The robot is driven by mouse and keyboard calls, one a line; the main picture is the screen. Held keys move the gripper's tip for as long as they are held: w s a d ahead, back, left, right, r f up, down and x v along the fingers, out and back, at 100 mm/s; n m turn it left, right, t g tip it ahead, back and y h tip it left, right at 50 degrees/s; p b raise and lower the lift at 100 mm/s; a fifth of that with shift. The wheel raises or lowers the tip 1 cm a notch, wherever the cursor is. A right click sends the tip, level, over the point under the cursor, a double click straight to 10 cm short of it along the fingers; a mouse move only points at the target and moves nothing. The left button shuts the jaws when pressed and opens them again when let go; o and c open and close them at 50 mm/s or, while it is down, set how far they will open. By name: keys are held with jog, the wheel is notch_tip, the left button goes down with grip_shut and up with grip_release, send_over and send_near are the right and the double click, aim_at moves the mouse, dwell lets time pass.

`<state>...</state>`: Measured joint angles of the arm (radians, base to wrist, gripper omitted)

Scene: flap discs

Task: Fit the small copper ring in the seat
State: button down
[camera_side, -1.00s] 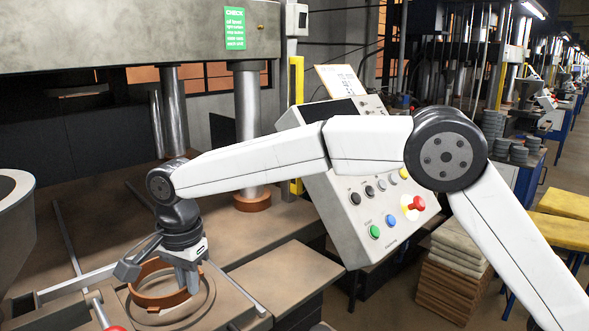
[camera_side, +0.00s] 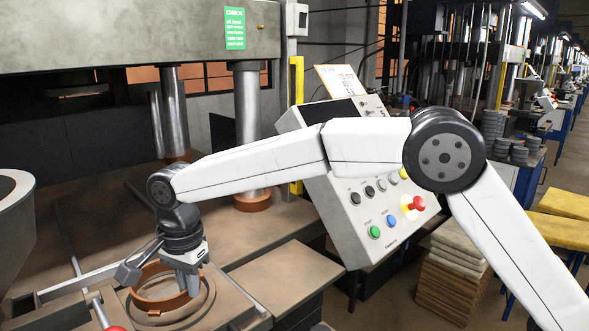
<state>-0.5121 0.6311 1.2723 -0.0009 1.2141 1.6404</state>
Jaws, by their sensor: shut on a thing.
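The copper ring (camera_side: 158,305) is an orange-brown band at the lower left of the side view. My gripper (camera_side: 189,284) points down and is shut on the right part of its wall. The seat (camera_side: 207,304) is a round brown recess with a raised rim in the plate under the ring. The gripper hides part of the ring's far and right side.
A grey funnel (camera_side: 12,215) stands at the left edge. A red knob on a rod (camera_side: 115,328) is at the bottom, near the ring. Steel press columns (camera_side: 248,130) stand behind. A control box (camera_side: 375,205) with buttons is to the right. The table behind the seat is clear.

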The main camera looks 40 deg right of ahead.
jog(key=shift+f, duration=0.9)
dwell(2.1)
dwell(0.4)
jog(key=c, duration=0.6)
grip_release()
jog(key=shift+c, duration=0.2)
jog(key=shift+f, duration=0.15)
jog(key=shift+s+r, duration=0.1)
jog(key=shift+r, duration=3.95)
jog(key=shift+d, duration=0.1)
